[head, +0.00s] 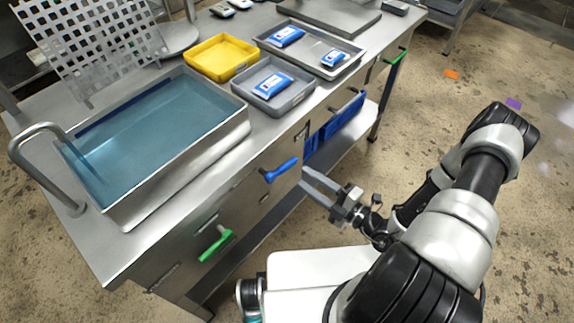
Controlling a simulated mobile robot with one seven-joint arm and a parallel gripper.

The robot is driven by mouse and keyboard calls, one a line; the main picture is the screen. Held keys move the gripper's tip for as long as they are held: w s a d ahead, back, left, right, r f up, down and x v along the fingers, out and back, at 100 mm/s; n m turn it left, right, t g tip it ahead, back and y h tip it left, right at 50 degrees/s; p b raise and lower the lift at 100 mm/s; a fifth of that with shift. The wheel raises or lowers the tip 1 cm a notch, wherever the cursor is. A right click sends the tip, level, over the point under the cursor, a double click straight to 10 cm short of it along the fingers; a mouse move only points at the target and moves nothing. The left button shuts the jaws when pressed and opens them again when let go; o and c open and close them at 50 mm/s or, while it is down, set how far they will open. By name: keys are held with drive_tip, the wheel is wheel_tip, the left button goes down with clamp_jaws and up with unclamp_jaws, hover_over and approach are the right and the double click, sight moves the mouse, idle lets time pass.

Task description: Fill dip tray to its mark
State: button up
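The dip tray (190,150) is a large steel basin on the left of the counter, holding clear blue water. A darker blue band (105,112) runs along its far left inner wall; I cannot tell whether it is the mark. A curved steel spout (30,133) reaches over the tray's left end. Paler streaks show in the water near it; I cannot tell whether water is flowing. A blue lever (281,171) and a green lever (216,244) are on the counter's front panel. My gripper (304,179) is open and empty, just right of the blue lever and apart from it.
A yellow tray (246,65) and two grey trays (298,96) (350,65) with blue-white pouches stand right of the dip tray. A perforated plate (75,70) stands behind. Another green handle (399,57) is at the counter's far right. Floor to the right is open.

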sight(289, 167)
drive_tip(key=x, duration=0.8)
drive_tip(key=shift+w+a, duration=0.2)
clamp_jaws()
